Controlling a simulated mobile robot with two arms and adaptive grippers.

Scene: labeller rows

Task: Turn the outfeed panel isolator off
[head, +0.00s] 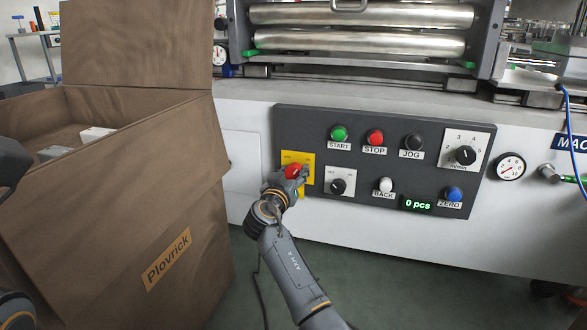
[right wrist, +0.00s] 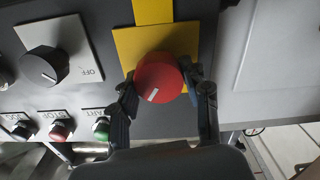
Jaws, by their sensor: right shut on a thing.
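A red rotary isolator knob (head: 291,171) sits on a yellow plate (head: 308,159) at the left end of the dark control panel (head: 330,114). My right gripper (head: 293,174) is at the knob, its fingers closed on it. In the right wrist view the red knob (right wrist: 158,88) sits between the two fingertips of my right gripper (right wrist: 161,82), one on each side. A white pointer mark shows on the knob's face, slanted in that view. The plate's lettering is too small or covered to read. My left gripper's fingers are not in view.
A black selector knob (head: 338,186) on a white plate sits just right of the isolator. START, STOP, JOG, BACK and ZERO buttons, a speed dial (head: 465,155) and a "0 pcs" display (head: 417,205) lie further right. A tall brown box (head: 180,225) stands close on the left.

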